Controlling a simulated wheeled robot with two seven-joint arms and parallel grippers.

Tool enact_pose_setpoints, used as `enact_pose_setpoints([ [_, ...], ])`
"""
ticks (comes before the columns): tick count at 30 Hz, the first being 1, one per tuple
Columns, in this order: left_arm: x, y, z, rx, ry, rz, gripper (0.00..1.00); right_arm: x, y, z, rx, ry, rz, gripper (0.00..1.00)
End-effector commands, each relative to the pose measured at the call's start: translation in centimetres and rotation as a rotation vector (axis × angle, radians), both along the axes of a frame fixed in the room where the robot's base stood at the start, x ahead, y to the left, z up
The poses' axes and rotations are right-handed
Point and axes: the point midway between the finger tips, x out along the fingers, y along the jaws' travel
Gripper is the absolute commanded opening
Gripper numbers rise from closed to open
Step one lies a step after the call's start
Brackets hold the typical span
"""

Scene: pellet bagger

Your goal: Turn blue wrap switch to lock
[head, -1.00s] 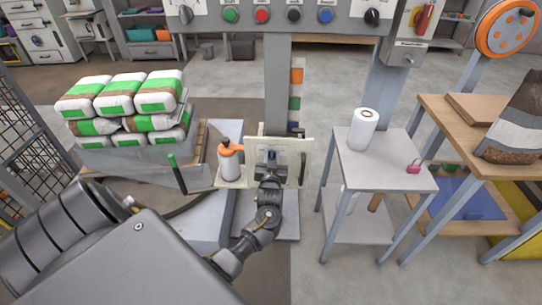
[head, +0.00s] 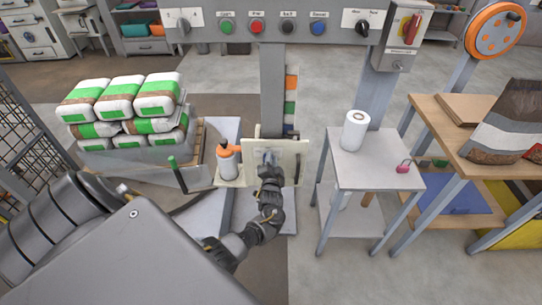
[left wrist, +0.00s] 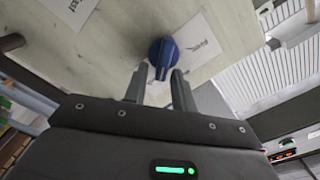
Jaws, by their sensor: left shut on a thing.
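The blue wrap switch (left wrist: 162,52) is a round blue knob with a raised grip on a pale panel (left wrist: 115,40), with white paper labels on either side of it. The same panel (head: 292,150) stands upright on the machine's post in the head view. My left gripper (left wrist: 160,78) is shut on the knob, one finger on each side of it. In the head view my left gripper (head: 268,160) is up against the front of the panel and largely hides the switch. The label text is too blurred to read fully. My right gripper is not in view.
A spray bottle with an orange top (head: 227,162) stands close left of the panel. A stack of white and green bags (head: 125,100) is further left. A grey side table (head: 375,160) with a white roll (head: 355,130) stands right. A button panel (head: 275,25) is above.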

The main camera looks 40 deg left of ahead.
Motion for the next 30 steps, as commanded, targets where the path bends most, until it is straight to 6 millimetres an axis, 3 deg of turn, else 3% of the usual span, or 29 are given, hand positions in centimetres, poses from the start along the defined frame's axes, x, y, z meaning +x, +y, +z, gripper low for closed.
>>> enact_pose_setpoints([
  [9, -0.3, 0.2, -0.5, 0.078, 0.07, 0.007, 0.04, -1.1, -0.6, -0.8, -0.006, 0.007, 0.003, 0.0],
  [24, -0.4, 0.3, -0.7, 0.09, 0.08, 0.01, 0.04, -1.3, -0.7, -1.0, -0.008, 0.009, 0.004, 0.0],
  [25, -0.4, 0.3, -0.7, 0.09, 0.08, 0.01, 0.3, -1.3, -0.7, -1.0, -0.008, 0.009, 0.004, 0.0],
  [30, -0.1, 0.1, -0.5, 0.091, 0.076, 0.005, 0.34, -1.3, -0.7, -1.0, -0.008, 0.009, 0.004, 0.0],
])
